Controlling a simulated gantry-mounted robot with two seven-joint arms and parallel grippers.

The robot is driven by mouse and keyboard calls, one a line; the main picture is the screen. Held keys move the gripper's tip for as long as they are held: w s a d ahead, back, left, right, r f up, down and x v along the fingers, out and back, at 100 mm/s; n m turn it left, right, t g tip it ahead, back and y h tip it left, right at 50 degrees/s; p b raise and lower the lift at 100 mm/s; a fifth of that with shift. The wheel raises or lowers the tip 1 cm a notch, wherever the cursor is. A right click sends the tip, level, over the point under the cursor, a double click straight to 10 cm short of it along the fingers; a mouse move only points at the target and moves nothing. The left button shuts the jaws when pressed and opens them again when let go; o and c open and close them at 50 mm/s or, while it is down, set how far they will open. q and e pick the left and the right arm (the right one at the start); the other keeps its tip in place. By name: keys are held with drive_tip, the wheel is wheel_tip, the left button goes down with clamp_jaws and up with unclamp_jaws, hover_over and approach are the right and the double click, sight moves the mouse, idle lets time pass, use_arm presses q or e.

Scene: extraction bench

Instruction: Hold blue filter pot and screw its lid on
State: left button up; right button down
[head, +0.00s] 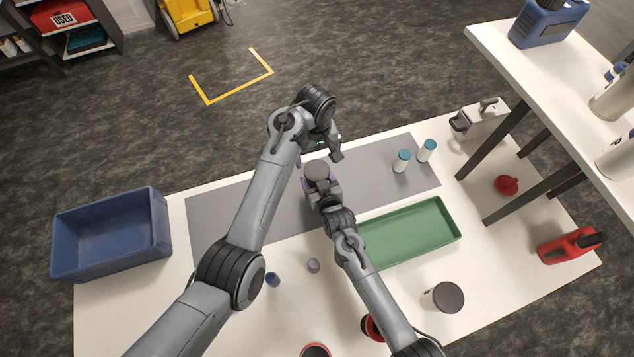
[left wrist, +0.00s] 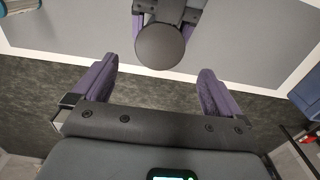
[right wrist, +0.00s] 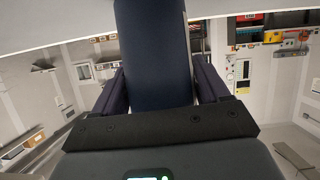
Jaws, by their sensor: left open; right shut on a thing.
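The blue filter pot (right wrist: 155,55) fills the middle of the right wrist view as a dark blue body between my right fingers (right wrist: 157,72). My right gripper is shut on it above the grey mat. A round dark grey lid (head: 317,169) sits at the pot's top in the head view; it also shows in the left wrist view (left wrist: 160,46), with my right fingers on both sides. I cannot tell how tightly it is seated. My left gripper (left wrist: 157,68) is open and empty, its purple fingers apart from the lid. In the head view the left gripper (head: 319,149) is just beyond the lid, partly hidden.
The grey mat (head: 225,215) has two teal-capped white bottles (head: 402,161) at right. A green tray (head: 435,212) and a blue crate (head: 110,235) flank my arms. Small blue (head: 272,279) and grey (head: 313,265) caps lie in front. A raised shelf (head: 500,50) stands at right.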

sight(317, 170)
use_arm(q)
drive_tip(key=shift+f, duration=3.9)
drive_tip(key=shift+c, duration=0.2)
drive_tip(key=c, duration=1.1)
drive_tip(key=shift+o, duration=0.2)
drive_tip(key=m, duration=0.6)
drive_tip(key=shift+m, duration=0.3)
drive_tip(key=o, duration=1.1)
